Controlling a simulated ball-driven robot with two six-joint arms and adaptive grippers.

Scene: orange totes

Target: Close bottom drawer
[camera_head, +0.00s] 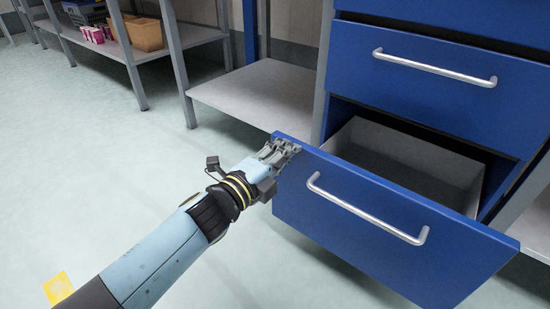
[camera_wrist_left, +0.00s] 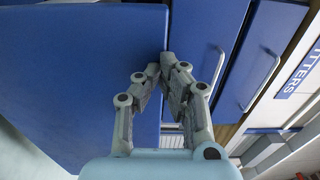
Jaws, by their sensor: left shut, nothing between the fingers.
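The bottom drawer (camera_head: 380,235) is pulled out of the blue cabinet. Its blue front has a silver bar handle (camera_head: 365,210), and its grey inside is empty where it shows. My left gripper (camera_head: 287,146) is shut and empty at the top left corner of the drawer front. In the left wrist view the gripper fingers (camera_wrist_left: 163,72) are beside the edge of a large blue panel (camera_wrist_left: 80,65), which appears to be the drawer front. I cannot tell for sure whether they touch it. My right gripper is not in view.
A closed blue drawer (camera_head: 440,95) with a silver handle is above the open one. A grey low shelf (camera_head: 265,95) stands left of the cabinet. Farther left, a shelf holds an orange tote (camera_head: 146,34) and pink items (camera_head: 96,34).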

